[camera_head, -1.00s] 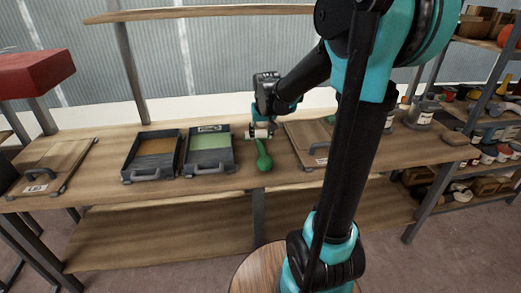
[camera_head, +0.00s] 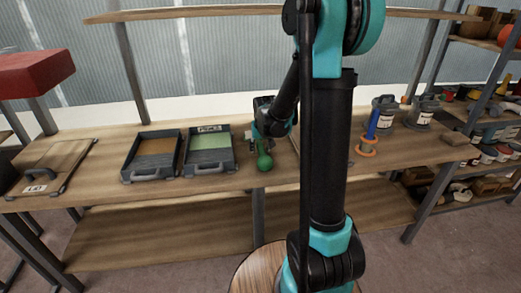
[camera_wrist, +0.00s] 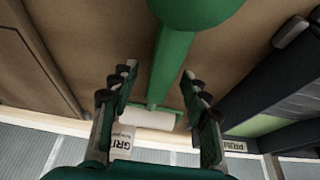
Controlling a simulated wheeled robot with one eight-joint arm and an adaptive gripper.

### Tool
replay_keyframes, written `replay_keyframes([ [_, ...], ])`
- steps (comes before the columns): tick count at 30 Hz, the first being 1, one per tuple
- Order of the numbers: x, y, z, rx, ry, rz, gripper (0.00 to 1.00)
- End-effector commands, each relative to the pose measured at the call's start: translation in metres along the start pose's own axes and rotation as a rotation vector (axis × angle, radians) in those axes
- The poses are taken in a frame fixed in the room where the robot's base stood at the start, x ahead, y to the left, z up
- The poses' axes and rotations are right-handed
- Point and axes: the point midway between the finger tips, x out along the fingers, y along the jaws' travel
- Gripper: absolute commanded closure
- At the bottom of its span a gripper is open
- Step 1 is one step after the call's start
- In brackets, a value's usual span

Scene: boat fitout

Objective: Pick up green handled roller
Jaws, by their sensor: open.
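The green handled roller lies on the workbench. Its green handle end (camera_head: 264,162) shows in the head view, just below my gripper (camera_head: 268,135), with the rest hidden behind the gripper. In the wrist view the green handle (camera_wrist: 172,65) runs between my gripper's fingers (camera_wrist: 158,100) to a pale roller head (camera_wrist: 147,118) beyond the fingertips. The fingers are open, one on each side of the handle, with a gap on both sides. I cannot tell how high they are above the bench.
A tray with a green inside (camera_head: 210,158) stands left of the roller, beside a tray with an orange-brown inside (camera_head: 153,160). A lidded board (camera_head: 48,167) lies at far left. An orange-and-blue tool (camera_head: 369,140) and grey cans (camera_head: 386,113) stand to the right.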

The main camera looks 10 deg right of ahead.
Motion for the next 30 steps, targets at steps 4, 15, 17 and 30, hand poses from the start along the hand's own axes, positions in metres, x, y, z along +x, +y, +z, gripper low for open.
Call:
replay_keyframes([
  [4,0.0008,0.0,0.0,0.0,0.0,0.0,0.53],
  [15,0.0005,0.0,0.0001,0.0,0.0,0.0,0.88],
  [17,0.0005,0.0,0.0001,0.0,0.0,0.0,0.96],
  [30,-0.0007,-0.0001,-0.0004,0.0,0.0,0.0,1.0],
])
